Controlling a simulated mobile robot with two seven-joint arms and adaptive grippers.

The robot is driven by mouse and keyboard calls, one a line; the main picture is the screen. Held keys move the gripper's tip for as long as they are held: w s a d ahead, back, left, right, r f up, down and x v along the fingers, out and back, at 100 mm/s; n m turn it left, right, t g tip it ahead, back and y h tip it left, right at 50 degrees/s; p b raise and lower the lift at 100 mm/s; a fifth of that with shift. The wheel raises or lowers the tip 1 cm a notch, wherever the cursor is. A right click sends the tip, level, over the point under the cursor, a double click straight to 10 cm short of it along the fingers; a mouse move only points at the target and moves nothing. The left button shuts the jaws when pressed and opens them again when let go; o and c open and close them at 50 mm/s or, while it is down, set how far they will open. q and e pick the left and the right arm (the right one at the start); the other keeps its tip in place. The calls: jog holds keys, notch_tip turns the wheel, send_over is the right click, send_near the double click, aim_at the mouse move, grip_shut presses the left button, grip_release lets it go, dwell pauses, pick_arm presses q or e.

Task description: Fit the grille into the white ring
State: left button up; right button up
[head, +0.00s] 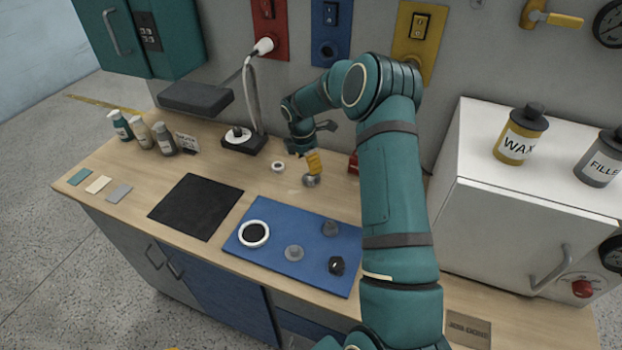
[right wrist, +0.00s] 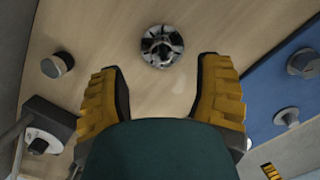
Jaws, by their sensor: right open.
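The grille, a round silver piece with slots around its edge and a raised middle (head: 311,181), lies on the wooden worktop behind the blue mat. In the right wrist view the grille (right wrist: 161,46) shows ahead of the fingertips, roughly midway between them. My right gripper (head: 313,170) is open and empty, its yellow fingers just above the grille; it also shows in the right wrist view (right wrist: 160,75). The white ring (head: 254,221) lies flat on the left part of the blue mat, dark inside.
The blue mat (head: 270,271) also bears a grey disc (head: 294,253), a grey knobbed piece (head: 330,228) and a black piece (head: 336,265). A small white-topped round piece (head: 278,166) and a lamp (head: 243,141) stand left of the grille. A black mat (head: 196,206) lies left.

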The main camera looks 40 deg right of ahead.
aim_at(311, 177)
jog(key=shift+s+d+f, duration=0.1)
jog(key=shift+d+f, duration=0.05)
jog(key=shift+f, duration=1.35)
jog(key=shift+s+d+f, duration=0.1)
jog(key=shift+d+f, duration=0.05)
jog(key=shift+f, duration=1.3)
grip_shut()
